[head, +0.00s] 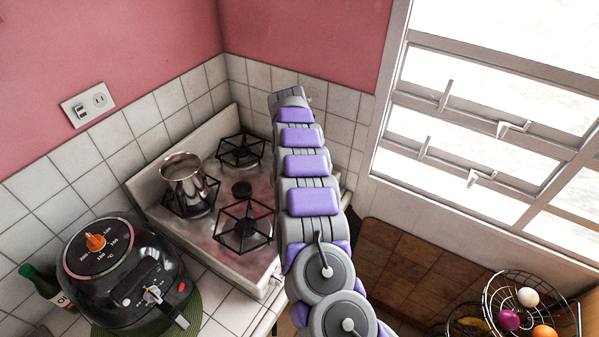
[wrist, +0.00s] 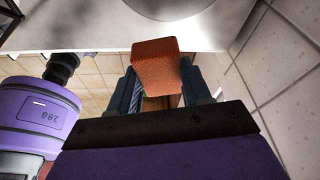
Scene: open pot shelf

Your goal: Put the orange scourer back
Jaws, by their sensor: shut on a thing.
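The orange scourer (wrist: 158,62) is a textured orange block in the wrist view. My gripper (wrist: 160,85) is shut on it, with one dark finger on each side. The scourer is held near a pale surface with a round grey-white shape at the top of that view. I cannot tell whether it touches that surface. In the head view my arm reaches over the right side of the stove, and its own links hide the gripper and the scourer.
A stove (head: 238,262) with a metal pot (head: 187,184) stands left of my arm. A black air fryer (head: 120,270) and a green bottle (head: 42,284) are at lower left. A wire fruit basket (head: 500,300) is at lower right. A window is at right. Tiled wall lies close on the wrist view's right.

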